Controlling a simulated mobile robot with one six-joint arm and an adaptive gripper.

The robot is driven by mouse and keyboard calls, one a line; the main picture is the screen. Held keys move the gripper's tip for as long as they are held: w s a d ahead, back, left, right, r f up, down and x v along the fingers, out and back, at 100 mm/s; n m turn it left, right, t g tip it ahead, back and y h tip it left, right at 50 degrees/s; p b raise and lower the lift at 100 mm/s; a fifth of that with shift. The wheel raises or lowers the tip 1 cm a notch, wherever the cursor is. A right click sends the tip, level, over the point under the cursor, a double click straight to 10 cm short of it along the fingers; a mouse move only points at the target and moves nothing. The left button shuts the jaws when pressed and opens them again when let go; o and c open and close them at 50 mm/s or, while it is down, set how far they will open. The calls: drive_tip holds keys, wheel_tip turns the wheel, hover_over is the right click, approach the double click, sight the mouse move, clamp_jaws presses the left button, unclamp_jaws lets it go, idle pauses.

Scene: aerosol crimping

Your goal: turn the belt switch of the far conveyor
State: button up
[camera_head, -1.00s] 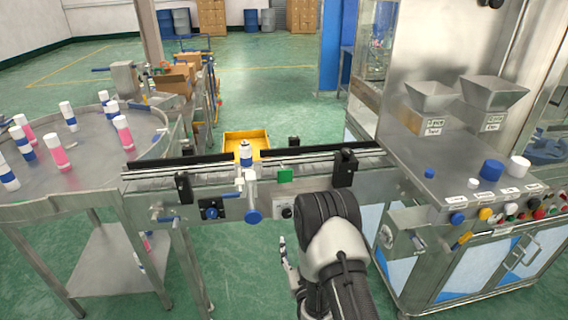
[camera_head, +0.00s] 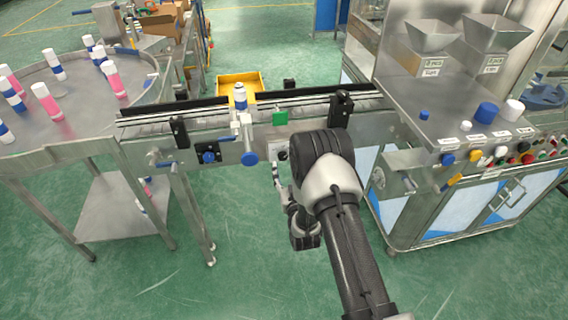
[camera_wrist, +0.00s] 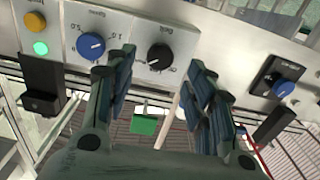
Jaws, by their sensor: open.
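The conveyor (camera_head: 190,120) runs across the head view with a steel front panel. In the wrist view, a black rotary switch (camera_wrist: 160,57) sits on a white plate with an upside-down label that seems to read "Belt". My gripper (camera_wrist: 158,85) is open and empty. Its two fingers spread left and right, with the black switch between and beyond them; they look apart from it. In the head view my gripper (camera_head: 277,172) is partly hidden by my arm, just below the panel; the switch there is small and hard to make out.
A blue speed knob (camera_wrist: 91,45) is beside the left finger, with an orange button (camera_wrist: 35,21) and lit green one (camera_wrist: 40,48) farther left. Another blue knob (camera_wrist: 284,89) is at right. A steel machine (camera_head: 420,120) stands right, a round bottle table (camera_head: 60,140) left.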

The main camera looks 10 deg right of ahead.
sight(283, 157)
drive_tip(key=w+b, duration=0.1)
drive_tip(key=w, duration=0.4)
drive_tip(key=c, duration=1.1)
